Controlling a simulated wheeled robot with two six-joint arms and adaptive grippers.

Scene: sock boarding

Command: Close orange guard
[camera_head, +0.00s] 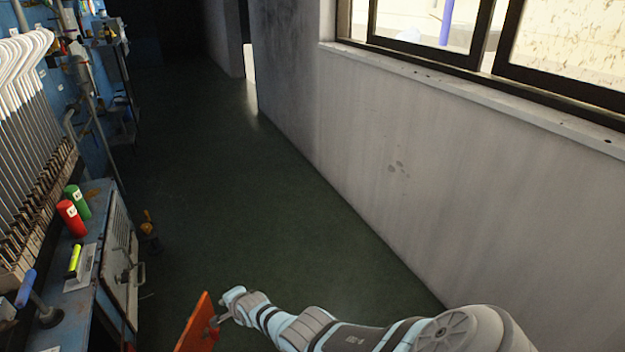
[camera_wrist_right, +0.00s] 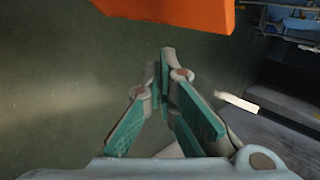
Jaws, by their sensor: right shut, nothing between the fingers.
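The orange guard (camera_head: 196,325) is a flat panel at the bottom of the head view, standing out over the floor to the right of the machine. Its lower part is cut off by the frame edge. In the right wrist view its orange face (camera_wrist_right: 172,10) fills part of the top, just beyond my fingertips. My right gripper (camera_head: 216,321) is at the guard's right side, its fingers shut and empty. In the wrist view a small gap shows between the fingertips (camera_wrist_right: 166,54) and the panel; whether they touch cannot be told. My left gripper is not in view.
A row of white sock boards (camera_head: 20,80) stands behind. The green floor (camera_head: 240,200) is clear up to the wall (camera_head: 400,160).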

